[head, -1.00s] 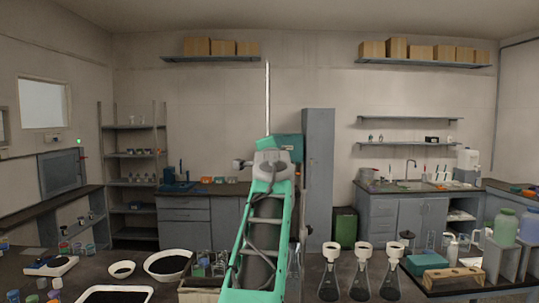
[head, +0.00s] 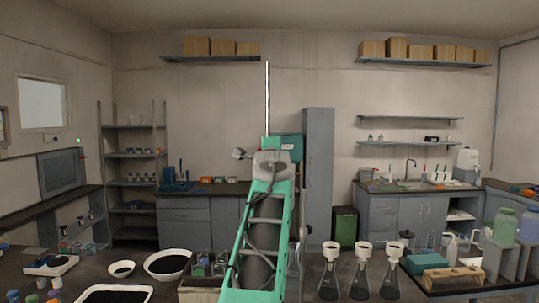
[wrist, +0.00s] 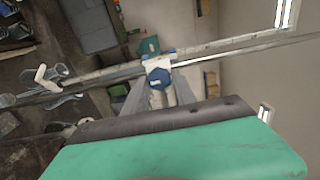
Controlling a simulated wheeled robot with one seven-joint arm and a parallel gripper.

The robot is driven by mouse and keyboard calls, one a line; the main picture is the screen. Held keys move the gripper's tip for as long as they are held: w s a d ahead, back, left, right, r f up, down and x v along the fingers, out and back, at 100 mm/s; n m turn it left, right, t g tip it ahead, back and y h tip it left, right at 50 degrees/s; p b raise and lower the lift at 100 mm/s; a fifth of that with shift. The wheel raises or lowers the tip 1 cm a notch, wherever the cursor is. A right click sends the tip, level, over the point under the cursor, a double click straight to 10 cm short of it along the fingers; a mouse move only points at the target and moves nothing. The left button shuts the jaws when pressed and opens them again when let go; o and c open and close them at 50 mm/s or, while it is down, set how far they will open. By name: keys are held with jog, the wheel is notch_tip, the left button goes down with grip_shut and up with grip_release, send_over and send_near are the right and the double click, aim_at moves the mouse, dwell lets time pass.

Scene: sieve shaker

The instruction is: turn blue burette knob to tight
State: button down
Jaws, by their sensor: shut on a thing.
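The blue burette knob (wrist: 157,77) is near the middle of the wrist view, on a white stopcock body. The burette (wrist: 210,46) is a long, thin tube running at a slant across that view. My gripper (wrist: 158,88) has its grey fingers closing in on both sides of the knob and is shut on it. The exact finger contact is small and hard to make out. In the head view, a thin upright rod (head: 267,95) rises behind the end of my arm. My arm hides the knob and my fingers there.
Several flasks with white tops (head: 360,272) stand right of my arm on the near bench. A wooden crate of glassware (head: 205,283) and bowls of dark grains (head: 168,263) stand to its left. A tall grey cabinet (head: 319,175) is behind.

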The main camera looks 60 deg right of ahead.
jog(key=c, duration=1.1)
grip_release()
jog(key=shift+o, duration=0.2)
jog(key=b+v, duration=0.3)
jog(key=v, duration=0.5)
